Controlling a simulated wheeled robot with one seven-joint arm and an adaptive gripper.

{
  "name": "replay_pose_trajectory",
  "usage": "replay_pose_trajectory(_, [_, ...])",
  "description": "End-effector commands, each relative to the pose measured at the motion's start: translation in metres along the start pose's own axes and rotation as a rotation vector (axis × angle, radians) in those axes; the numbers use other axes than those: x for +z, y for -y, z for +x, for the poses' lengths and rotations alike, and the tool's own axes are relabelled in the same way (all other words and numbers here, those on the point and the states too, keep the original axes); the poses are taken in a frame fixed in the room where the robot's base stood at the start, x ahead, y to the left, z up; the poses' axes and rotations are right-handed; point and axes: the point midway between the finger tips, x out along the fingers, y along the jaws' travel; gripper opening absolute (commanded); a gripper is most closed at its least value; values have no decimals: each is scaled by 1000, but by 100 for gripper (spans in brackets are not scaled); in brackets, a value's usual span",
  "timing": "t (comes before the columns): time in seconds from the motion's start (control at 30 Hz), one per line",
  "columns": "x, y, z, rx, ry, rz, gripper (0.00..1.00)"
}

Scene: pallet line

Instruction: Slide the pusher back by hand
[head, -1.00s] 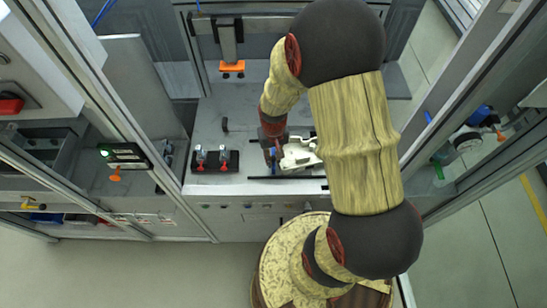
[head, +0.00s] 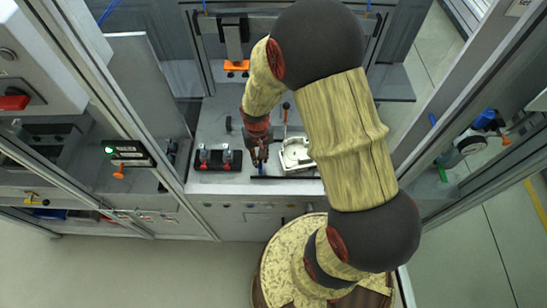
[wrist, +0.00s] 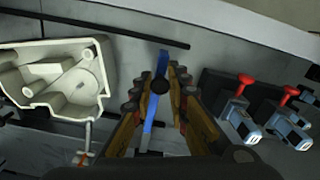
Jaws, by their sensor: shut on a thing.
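In the wrist view a dark round knob (wrist: 160,87) on a blue strip, which looks like the pusher (wrist: 161,63), sits between the fingertips of my gripper (wrist: 160,92). My gripper is shut on this knob. The blue strip runs up and down between the fingers, and its lower part is partly hidden by them. In the head view my gripper (head: 258,158) is low over the grey bench, between the pale casting and the black block; the pusher is hard to make out there.
The pale casting (head: 297,153) lies just right of my gripper; it also shows in the wrist view (wrist: 60,78). The black block with red-tipped toggle clamps (head: 217,159) stands close on the left. A dark rail (head: 288,178) runs along the bench front. Cabinet posts flank the bench.

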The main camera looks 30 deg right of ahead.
Motion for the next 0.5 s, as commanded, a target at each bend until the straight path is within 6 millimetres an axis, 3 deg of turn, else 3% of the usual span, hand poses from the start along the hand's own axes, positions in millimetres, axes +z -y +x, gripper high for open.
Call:
replay_pose_trajectory(0.03, [-4,14,0,-1,-3,-7,0])
replay_pose_trajectory(0.2, [-12,44,0,0,-2,-3,0])
replay_pose_trajectory(0.5, [-16,57,-1,-2,-5,1,0])
